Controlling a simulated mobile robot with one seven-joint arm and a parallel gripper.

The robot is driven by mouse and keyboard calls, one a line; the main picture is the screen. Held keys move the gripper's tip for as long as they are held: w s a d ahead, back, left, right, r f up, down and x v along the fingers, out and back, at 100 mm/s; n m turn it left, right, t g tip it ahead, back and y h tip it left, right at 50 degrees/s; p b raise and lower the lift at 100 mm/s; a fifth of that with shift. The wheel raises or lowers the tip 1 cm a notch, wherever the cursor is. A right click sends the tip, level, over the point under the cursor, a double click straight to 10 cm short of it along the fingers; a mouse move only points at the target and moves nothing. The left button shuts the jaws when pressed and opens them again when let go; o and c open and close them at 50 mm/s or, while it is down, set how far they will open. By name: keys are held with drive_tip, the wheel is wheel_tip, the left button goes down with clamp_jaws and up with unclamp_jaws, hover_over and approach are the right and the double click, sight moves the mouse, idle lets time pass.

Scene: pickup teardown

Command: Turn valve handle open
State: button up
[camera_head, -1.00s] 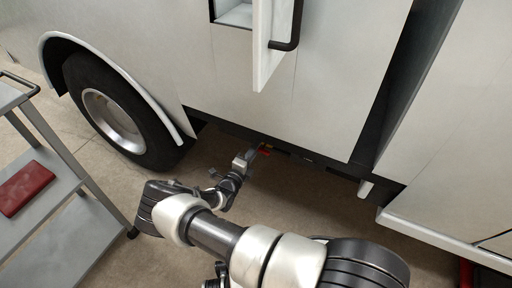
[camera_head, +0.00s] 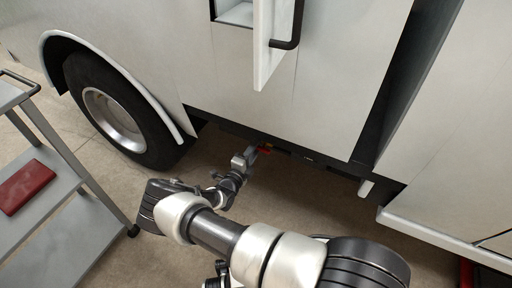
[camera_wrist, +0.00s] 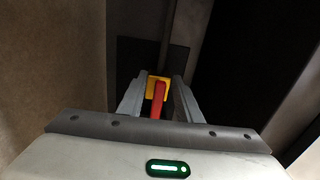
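The valve handle is a red lever (camera_wrist: 158,98) with a yellow part (camera_wrist: 157,85) at its far end. In the wrist view it lies between the two fingers of my gripper (camera_wrist: 158,92), with gaps showing on both sides, so the fingers look open around it. Whether either finger touches it is not clear. The valve body behind the yellow part is mostly dark and hidden.
The vehicle's white side panel (camera_head: 330,100) hangs above the arm, with an open compartment door (camera_head: 270,50) and black handle. A wheel (camera_head: 115,110) stands at left. A grey cart (camera_head: 60,225) with a red box (camera_head: 24,187) is at far left. Floor beneath is clear.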

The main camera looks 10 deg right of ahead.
drive_tip(key=p+v, duration=0.2)
drive_tip(key=v, duration=1.5)
drive_tip(key=shift+s+a+p, duration=0.15)
drive_tip(key=shift+p, duration=0.25)
